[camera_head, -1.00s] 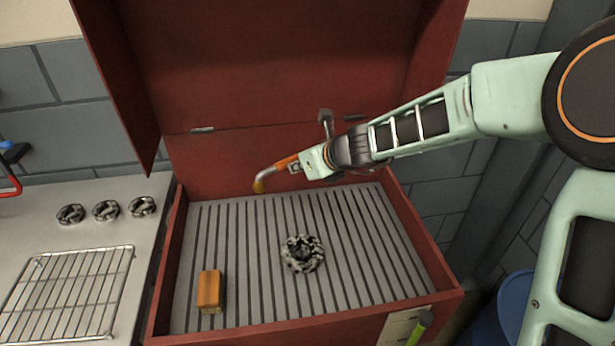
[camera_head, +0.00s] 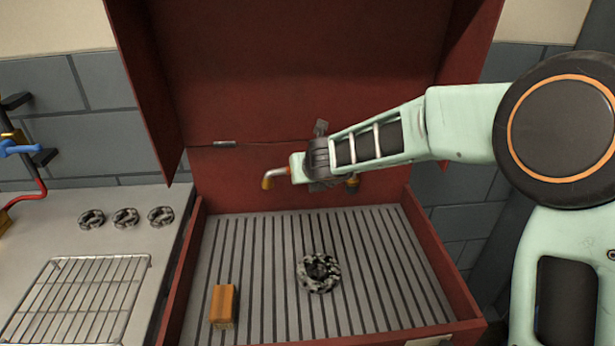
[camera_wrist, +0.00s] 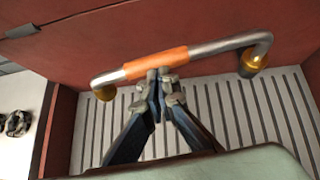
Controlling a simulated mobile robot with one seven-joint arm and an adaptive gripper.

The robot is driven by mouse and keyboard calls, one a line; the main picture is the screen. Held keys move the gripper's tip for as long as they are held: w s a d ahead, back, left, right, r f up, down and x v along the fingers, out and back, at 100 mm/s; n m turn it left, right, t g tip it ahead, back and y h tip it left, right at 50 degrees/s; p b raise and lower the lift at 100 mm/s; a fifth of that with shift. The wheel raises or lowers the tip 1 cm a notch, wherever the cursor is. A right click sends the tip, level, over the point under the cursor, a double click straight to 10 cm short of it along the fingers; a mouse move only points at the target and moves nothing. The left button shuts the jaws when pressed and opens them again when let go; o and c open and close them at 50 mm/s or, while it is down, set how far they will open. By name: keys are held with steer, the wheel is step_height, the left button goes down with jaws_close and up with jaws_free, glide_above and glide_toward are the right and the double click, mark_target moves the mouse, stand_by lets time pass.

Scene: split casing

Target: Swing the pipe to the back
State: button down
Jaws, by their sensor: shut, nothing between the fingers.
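The pipe (camera_wrist: 208,48) is a bent silver tube with an orange sleeve and brass ends. It spans the inside of the red casing, in front of its back wall. In the head view the pipe's left arm (camera_head: 279,172) shows beside my wrist, and the sleeve is hidden behind my arm. My gripper (camera_wrist: 162,74) is shut and empty. In the wrist view its fingertips overlap the sleeve's lower edge; I cannot tell whether they touch it. In the head view the fingers are hidden.
The casing (camera_head: 180,295) has a ribbed grey floor holding a dark handwheel (camera_head: 318,273) and an orange block (camera_head: 222,305). Its lid (camera_head: 300,70) stands open behind. A wire rack (camera_head: 75,300) and several knobs (camera_head: 125,217) are on the left counter.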

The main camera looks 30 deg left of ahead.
steer(key=shift+w+a+r+p, duration=0.1)
steer(key=shift+w+a+p, duration=0.25)
steer(key=shift+w+a, duration=0.55)
steer(key=shift+a+r, duration=0.15)
steer(key=shift+r, duration=0.05)
steer(key=shift+s+f, duration=0.1)
steer(key=shift+f, duration=0.05)
